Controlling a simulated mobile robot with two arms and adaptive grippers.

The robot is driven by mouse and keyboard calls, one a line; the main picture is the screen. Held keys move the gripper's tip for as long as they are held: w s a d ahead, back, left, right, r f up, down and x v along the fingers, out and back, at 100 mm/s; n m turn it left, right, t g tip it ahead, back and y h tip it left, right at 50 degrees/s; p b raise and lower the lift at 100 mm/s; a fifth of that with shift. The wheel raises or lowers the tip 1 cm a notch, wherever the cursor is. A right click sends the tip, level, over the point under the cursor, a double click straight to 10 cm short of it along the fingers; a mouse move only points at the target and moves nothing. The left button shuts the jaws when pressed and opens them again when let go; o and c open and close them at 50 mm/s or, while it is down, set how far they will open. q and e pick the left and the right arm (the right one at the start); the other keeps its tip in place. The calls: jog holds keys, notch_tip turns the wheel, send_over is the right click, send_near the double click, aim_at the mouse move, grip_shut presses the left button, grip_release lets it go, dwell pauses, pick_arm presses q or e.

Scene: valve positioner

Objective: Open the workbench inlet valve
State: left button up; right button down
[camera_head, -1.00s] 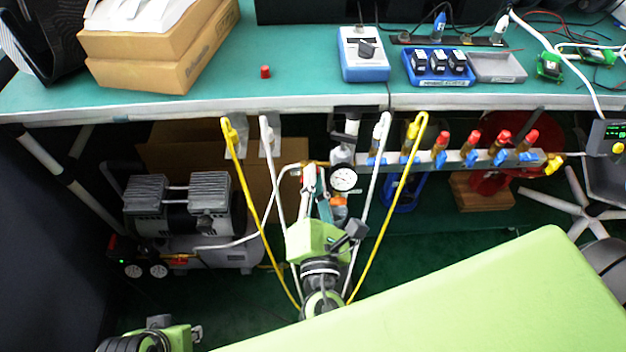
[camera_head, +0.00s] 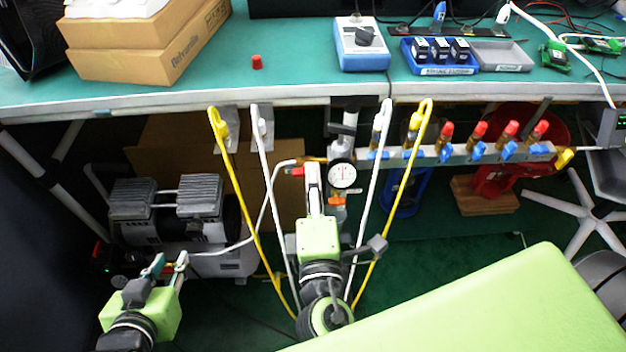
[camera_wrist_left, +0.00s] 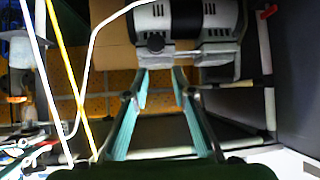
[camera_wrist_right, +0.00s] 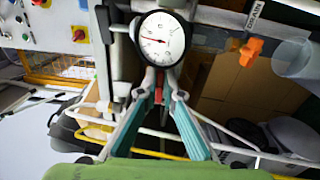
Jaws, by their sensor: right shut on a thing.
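A red valve handle (camera_head: 297,172) shows left of the round white pressure gauge (camera_head: 342,175), under the workbench's front edge. My right gripper (camera_head: 313,172) reaches up to it from below; its fingers are close together. In the right wrist view, the fingertips (camera_wrist_right: 160,82) close around a small dark red piece just under the gauge (camera_wrist_right: 161,38), apparently that handle. An orange knob (camera_head: 337,201) sits below the gauge and is free; it also shows in the right wrist view (camera_wrist_right: 251,51). My left gripper (camera_head: 168,266) is open and empty, in front of the compressor.
The compressor (camera_head: 165,208) stands on the floor at left. Yellow (camera_head: 238,185) and white (camera_head: 268,180) hoses hang on both sides of my right arm. A manifold (camera_head: 462,154) with several red-topped, blue-handled valves runs right from the gauge. The bench top (camera_head: 290,70) is above.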

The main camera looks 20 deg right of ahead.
pick_arm(q)
jog(key=w+r+t, duration=0.1)
jog(key=w+d+r+t, duration=0.1)
jog(key=r, duration=0.1)
jog(key=shift+w+h, duration=0.15)
jog(key=shift+h, duration=0.25)
pick_arm(e)
jog(key=shift+f+m, duration=0.2)
jog(key=shift+m, duration=0.3)
jog(key=c, duration=2.2)
grip_release()
jog(key=shift+r, duration=0.1)
jog(key=v, duration=1.2)
pick_arm(q)
jog(key=shift+a+r, duration=0.1)
pick_arm(e)
jog(key=shift+a, duration=0.1)
